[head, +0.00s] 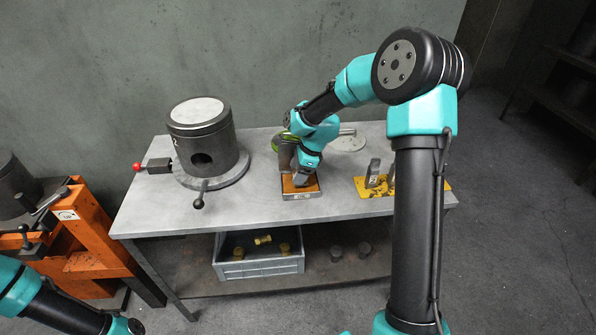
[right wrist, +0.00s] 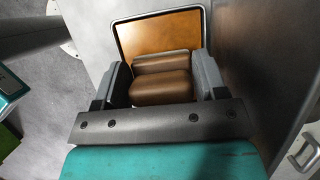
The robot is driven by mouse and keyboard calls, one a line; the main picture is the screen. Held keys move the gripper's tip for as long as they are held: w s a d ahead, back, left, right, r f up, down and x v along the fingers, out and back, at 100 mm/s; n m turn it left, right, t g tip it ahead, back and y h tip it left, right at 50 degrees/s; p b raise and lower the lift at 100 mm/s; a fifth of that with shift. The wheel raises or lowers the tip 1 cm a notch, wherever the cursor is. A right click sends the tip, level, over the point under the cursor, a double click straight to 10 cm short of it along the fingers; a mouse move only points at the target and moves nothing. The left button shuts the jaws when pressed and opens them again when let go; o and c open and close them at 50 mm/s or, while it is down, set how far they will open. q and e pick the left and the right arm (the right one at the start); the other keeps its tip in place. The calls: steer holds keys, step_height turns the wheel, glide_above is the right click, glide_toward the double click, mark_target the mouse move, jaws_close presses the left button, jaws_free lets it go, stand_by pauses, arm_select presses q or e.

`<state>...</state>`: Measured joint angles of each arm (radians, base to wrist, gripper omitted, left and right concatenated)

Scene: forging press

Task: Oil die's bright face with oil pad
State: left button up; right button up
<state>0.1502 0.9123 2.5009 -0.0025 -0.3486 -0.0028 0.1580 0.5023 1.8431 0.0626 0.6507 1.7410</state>
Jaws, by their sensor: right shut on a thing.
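The oil pad (head: 315,191) is an orange square in a grey-rimmed tray labelled OIL, near the front of the table. It also shows at the top of the right wrist view (right wrist: 158,38). My right gripper (head: 302,180) points down over the pad. In the right wrist view its two grey fingers (right wrist: 162,82) are shut on a stepped brown-looking block, apparently the die (right wrist: 160,88). The die's underside is hidden, and I cannot tell whether it touches the pad. Its bright face cannot be made out. My left gripper is out of view.
A dark round press-like unit (head: 204,145) with a side lever stands left of the pad. A yellow rack (head: 432,187) with grey blocks (head: 372,172) is to the right. A grey crate (head: 262,267) is on the lower shelf. Bare tabletop lies between unit and pad.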

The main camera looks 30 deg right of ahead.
steer(key=shift+f, duration=0.65)
stand_by(2.0)
steer(key=shift+r, duration=3.6)
steer(key=a+f+n+g, duration=0.1)
steer(key=a+n+g, duration=0.1)
steer(key=a+n, duration=0.2)
steer(key=w+a+f+n+g+h, duration=0.1)
steer(key=a+n+g, duration=0.1)
steer(key=a+n, duration=0.2)
steer(key=a+f+n+g+h, duration=0.1)
steer(key=a+f+n+g, duration=0.1)
steer(key=a+n, duration=0.3)
steer(key=shift+w+n, duration=0.15)
steer(key=shift+n, duration=1)
steer(key=shift+w+n, duration=0.15)
steer(key=shift+n, duration=1)
steer(key=shift+a+n+h, duration=0.4)
steer(key=shift+a+n, duration=0.05)
steer(key=shift+n, duration=0.35)
